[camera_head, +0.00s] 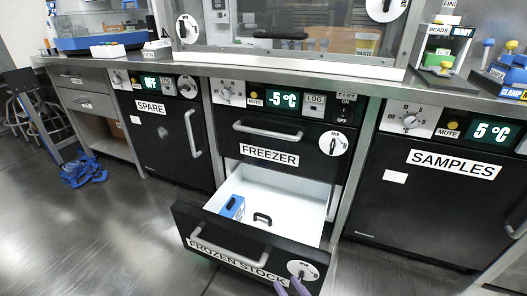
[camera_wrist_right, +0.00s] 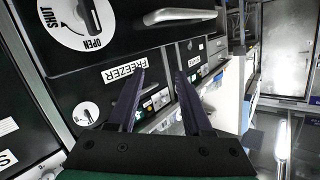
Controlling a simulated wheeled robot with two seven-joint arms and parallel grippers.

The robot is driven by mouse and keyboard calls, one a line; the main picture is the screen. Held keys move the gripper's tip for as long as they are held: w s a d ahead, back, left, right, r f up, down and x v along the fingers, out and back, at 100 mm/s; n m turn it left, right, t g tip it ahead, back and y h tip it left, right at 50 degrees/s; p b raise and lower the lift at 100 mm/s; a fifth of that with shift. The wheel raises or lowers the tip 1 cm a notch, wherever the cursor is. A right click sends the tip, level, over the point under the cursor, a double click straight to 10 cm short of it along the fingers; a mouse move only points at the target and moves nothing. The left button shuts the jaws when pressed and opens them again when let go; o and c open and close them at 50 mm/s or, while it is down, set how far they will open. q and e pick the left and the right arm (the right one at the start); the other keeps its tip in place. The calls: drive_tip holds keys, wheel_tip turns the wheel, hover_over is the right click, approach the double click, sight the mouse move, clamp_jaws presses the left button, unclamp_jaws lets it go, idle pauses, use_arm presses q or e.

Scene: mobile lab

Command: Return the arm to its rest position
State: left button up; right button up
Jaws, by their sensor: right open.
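My right gripper (camera_head: 291,287) shows only its purple fingertips at the bottom edge of the head view, by the front of the open frozen stock drawer (camera_head: 225,240). In the right wrist view my right gripper (camera_wrist_right: 159,76) is open, with two dark fingers apart and nothing between them. The FREEZER label (camera_wrist_right: 124,71) and a round SHUT/OPEN dial (camera_wrist_right: 76,18) lie beyond the fingers there. Whether the fingertips touch the drawer front cannot be told. My left gripper is not in view.
The pulled-out drawer holds a blue box (camera_head: 232,207) and a small black handle (camera_head: 262,218). The SPARE unit (camera_head: 160,140) and SAMPLES unit (camera_head: 430,200) stand either side, closed. Blue material (camera_head: 84,169) lies on the floor at left. Floor at lower left is clear.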

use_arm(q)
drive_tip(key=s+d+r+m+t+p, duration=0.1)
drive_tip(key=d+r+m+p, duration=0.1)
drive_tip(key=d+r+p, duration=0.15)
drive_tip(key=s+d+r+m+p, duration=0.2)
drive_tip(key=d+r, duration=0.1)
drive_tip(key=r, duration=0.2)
use_arm(e)
drive_tip(key=s+d+f+g+h+p, duration=0.3)
drive_tip(key=s+d+f+g+p, duration=0.25)
drive_tip(key=s+p, duration=0.4)
use_arm(q)
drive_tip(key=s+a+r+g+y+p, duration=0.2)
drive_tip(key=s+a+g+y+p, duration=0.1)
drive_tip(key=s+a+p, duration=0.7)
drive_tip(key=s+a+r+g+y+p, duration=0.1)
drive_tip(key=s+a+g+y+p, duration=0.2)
drive_tip(key=p, duration=1.1)
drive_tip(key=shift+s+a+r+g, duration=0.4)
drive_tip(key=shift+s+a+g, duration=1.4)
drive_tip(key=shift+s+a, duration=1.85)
use_arm(e)
drive_tip(key=s+d+r+g+h, duration=0.2)
drive_tip(key=s+d+g, duration=0.1)
drive_tip(key=s+d, duration=0.4)
drive_tip(key=s+d+r+g+h, duration=0.2)
drive_tip(key=s+d, duration=0.5)
drive_tip(key=s, duration=0.4)
drive_tip(key=shift+r+g, duration=0.85)
drive_tip(key=shift+g, duration=0.4)
